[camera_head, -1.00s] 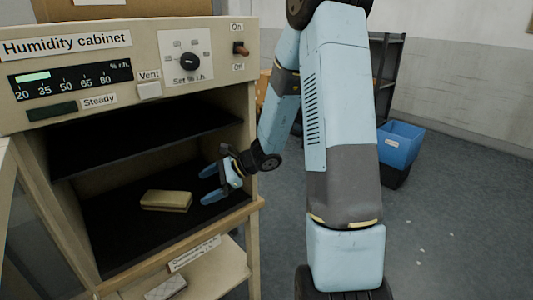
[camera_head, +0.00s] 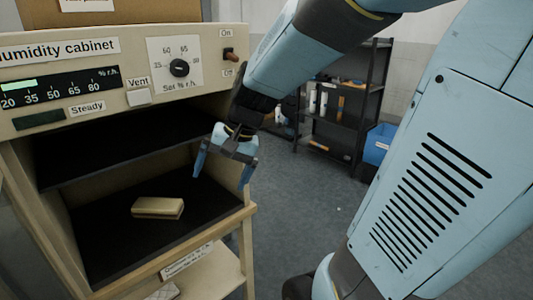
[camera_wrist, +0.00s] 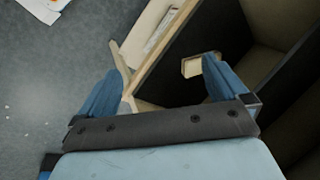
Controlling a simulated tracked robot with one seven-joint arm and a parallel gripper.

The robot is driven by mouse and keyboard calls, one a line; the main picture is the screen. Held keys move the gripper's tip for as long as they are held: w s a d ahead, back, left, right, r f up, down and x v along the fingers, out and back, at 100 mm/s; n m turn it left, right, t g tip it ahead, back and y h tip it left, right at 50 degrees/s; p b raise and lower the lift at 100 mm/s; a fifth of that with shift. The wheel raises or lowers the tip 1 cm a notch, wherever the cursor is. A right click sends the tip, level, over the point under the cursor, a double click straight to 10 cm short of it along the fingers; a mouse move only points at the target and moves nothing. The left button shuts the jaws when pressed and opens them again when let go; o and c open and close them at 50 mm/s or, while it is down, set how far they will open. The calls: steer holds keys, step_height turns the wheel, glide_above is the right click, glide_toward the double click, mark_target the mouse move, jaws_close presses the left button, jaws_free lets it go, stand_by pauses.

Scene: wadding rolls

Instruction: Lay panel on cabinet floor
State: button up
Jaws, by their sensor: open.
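The panel (camera_head: 158,208) is a small tan block lying flat on the dark cabinet floor (camera_head: 110,238), inside the humidity cabinet (camera_head: 112,84). In the wrist view the panel (camera_wrist: 191,67) shows partly, beside the right finger. My gripper (camera_head: 222,178) is open and empty, fingers pointing down, at the right side of the cabinet opening and apart from the panel. In the wrist view my gripper (camera_wrist: 163,85) has its fingers spread wide, with the cabinet's front edge between them.
A dark shelf (camera_head: 130,138) spans the cabinet above the panel. A lower ledge (camera_head: 215,276) with a label juts out below the floor. A black rack (camera_head: 342,110) and blue bin (camera_head: 379,144) stand at the back right. Grey floor is clear between.

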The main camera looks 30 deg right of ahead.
steer(key=s+d+r+n+t+h, duration=0.3)
steer(key=s+d+r+n+h, duration=0.1)
steer(key=s+d+r, duration=0.3)
steer(key=shift+s+n, duration=0.3)
steer(key=shift+s, duration=0.4)
steer(key=shift+c, duration=0.2)
